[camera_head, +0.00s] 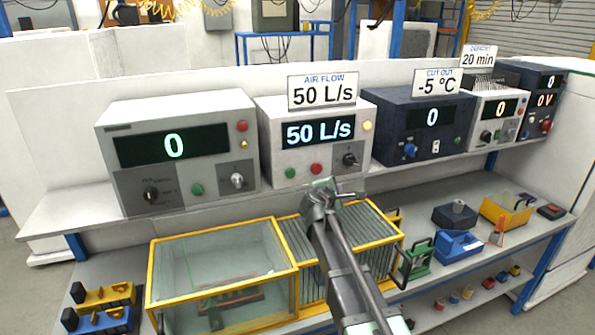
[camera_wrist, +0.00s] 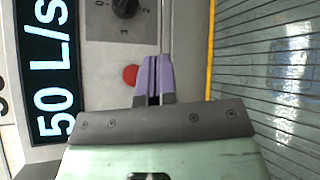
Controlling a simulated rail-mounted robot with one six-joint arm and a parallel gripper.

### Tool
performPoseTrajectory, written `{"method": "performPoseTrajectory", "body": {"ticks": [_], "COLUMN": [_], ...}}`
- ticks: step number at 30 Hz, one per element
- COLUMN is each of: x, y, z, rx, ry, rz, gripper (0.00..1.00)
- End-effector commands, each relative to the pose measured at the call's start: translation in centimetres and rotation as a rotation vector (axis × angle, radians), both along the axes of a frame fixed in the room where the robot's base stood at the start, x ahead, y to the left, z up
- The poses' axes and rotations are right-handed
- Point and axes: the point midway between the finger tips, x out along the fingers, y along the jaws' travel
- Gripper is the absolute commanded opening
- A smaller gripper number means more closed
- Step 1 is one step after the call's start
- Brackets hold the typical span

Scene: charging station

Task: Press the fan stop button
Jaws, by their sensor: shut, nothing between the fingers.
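The air flow unit (camera_head: 268,140) is a light box on the shelf, with a lit display (camera_head: 318,132) reading 50 L/s. My gripper (camera_head: 326,187) is shut and empty, in front of the unit's lower edge, by the red button. It also shows in the wrist view (camera_wrist: 155,62). I cannot tell whether it touches the panel.
A similar unit (camera_head: 172,150) reading 0 stands to the left, and a dark unit (camera_head: 420,127) to the right. Below is a yellow-framed glass case (camera_head: 222,265) beside a ribbed section (camera_head: 372,228). An AIR FLOW sign (camera_head: 323,91) stands on top of the unit.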

Motion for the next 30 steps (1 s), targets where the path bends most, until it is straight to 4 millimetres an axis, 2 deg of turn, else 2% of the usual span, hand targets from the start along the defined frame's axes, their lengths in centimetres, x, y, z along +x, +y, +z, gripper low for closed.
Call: {"method": "performPoseTrajectory", "body": {"ticks": [4, 17, 23, 30], "x": [0.4, 1.0, 3.1, 6.6], "y": [0.6, 0.7, 1.2, 2.2], "z": [0.5, 0.4, 0.4, 0.4], "rx": [-0.095, -0.092, -0.091, -0.091], "ry": [0.021, 0.024, 0.023, 0.023], "rz": [0.068, 0.065, 0.065, 0.065], "gripper": [0.00, 0.00, 0.00, 0.00]}}
